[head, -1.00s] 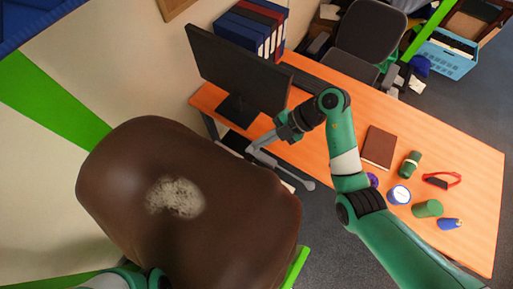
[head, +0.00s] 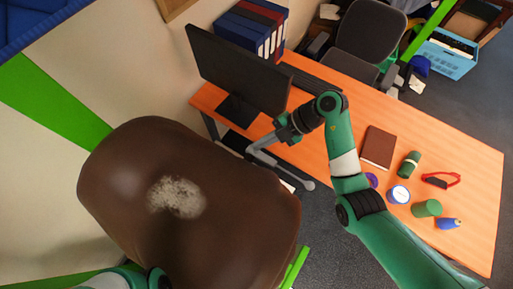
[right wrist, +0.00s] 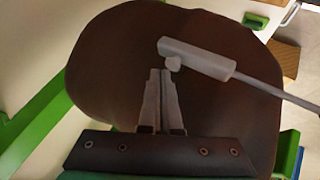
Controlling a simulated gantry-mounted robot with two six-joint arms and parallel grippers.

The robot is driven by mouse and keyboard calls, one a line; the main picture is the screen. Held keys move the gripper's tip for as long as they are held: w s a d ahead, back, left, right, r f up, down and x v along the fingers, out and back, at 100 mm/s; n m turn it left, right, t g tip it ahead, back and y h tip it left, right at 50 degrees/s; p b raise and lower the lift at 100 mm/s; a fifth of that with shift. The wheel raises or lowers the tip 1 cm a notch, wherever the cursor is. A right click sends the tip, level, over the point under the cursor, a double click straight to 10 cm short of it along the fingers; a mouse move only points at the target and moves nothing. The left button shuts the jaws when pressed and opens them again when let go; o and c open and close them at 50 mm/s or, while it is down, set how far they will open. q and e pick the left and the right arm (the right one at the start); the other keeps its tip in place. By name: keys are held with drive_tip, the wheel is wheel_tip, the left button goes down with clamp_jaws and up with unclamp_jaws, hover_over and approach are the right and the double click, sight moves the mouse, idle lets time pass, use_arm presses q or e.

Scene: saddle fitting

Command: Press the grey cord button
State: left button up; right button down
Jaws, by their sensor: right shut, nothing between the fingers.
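In the right wrist view a grey oblong block (right wrist: 197,58) sits at the end of a grey rod, with a small pale round knob (right wrist: 173,64) near its left end. I take this as the grey cord button. In the head view the grey block (head: 263,158) and rod show beside the brown padded body, partly hidden by my fingers. My right gripper (head: 254,147) is shut and empty. In the right wrist view its fingertips (right wrist: 160,72) appear just left of the knob; I cannot tell whether they touch. My left gripper is out of view.
A large brown padded body (head: 245,215) with a pale worn patch fills the lower left. The orange desk (head: 465,170) carries a monitor (head: 235,70), a brown book (head: 378,146) and several small items. A chair (head: 365,35) stands behind it.

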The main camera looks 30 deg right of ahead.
sight(260, 151)
drive_tip(key=shift+f, duration=0.5)
idle(0.7)
drive_tip(key=shift+r+p, duration=0.95)
drive_tip(key=shift+p, duration=0.3)
wheel_tip(260, 151, up, 3)
drive_tip(key=p, duration=0.3)
wheel_tip(260, 151, up, 2)
drive_tip(key=shift+p, duration=0.95)
